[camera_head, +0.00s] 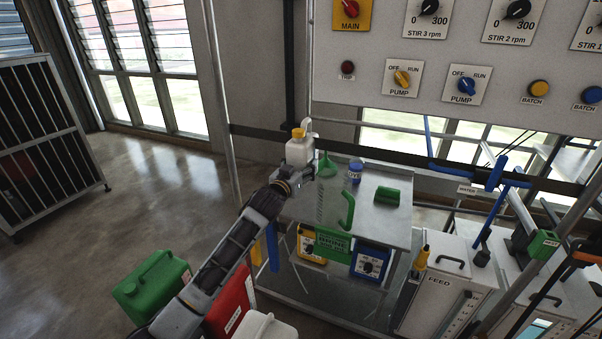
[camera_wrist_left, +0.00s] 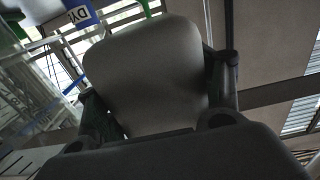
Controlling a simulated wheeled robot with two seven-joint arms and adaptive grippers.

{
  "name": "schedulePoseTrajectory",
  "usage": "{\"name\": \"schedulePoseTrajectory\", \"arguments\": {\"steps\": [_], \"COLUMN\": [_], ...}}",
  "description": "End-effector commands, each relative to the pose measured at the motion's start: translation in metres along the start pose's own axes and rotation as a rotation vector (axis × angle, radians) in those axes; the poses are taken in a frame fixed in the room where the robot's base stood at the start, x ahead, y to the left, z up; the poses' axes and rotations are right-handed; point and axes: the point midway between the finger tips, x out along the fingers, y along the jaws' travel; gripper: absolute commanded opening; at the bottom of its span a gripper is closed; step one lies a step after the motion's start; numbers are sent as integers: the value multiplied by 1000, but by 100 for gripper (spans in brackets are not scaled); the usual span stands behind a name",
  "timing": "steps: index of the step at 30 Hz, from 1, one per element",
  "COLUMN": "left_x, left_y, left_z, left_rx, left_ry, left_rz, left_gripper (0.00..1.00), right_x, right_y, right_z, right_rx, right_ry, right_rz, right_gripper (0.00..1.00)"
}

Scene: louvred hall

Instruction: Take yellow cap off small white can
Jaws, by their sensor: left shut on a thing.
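The small white can (camera_head: 298,153) is held upright at the far side of my left gripper, by the back left corner of the metal table. Its yellow cap (camera_head: 298,133) sits on top of the can. My left gripper (camera_head: 302,170) is shut on the can's body. In the left wrist view the can (camera_wrist_left: 150,75) fills the space between the fingers and looks grey in shadow; the cap is not visible there. My right gripper is not in view.
The metal table (camera_head: 384,223) bears a clear jug with a green handle (camera_head: 347,210), a green funnel (camera_head: 327,166), a blue-topped jar (camera_head: 355,170) and a green block (camera_head: 387,196). A control panel (camera_head: 460,75) hangs above. A green jerrycan (camera_head: 150,285) stands on the left.

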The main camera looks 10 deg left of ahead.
Motion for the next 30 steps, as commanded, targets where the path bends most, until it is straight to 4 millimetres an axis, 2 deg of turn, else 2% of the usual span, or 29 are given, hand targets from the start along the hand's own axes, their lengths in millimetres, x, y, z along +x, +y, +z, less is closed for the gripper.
{"name": "schedulePoseTrajectory", "arguments": {"steps": [1, 6, 30], "left_x": [0, 0, 0], "left_y": [0, 0, 0], "left_z": [-8, -13, -14], "left_rx": [0, 0, 0], "left_ry": [7, 6, 6], "left_rz": [1, 1, 1], "left_gripper": [9, 9, 9], "right_x": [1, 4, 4], "right_y": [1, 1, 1], "right_z": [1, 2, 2], "right_rx": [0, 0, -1], "right_ry": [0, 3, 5], "right_rz": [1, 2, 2], "right_gripper": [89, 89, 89]}}
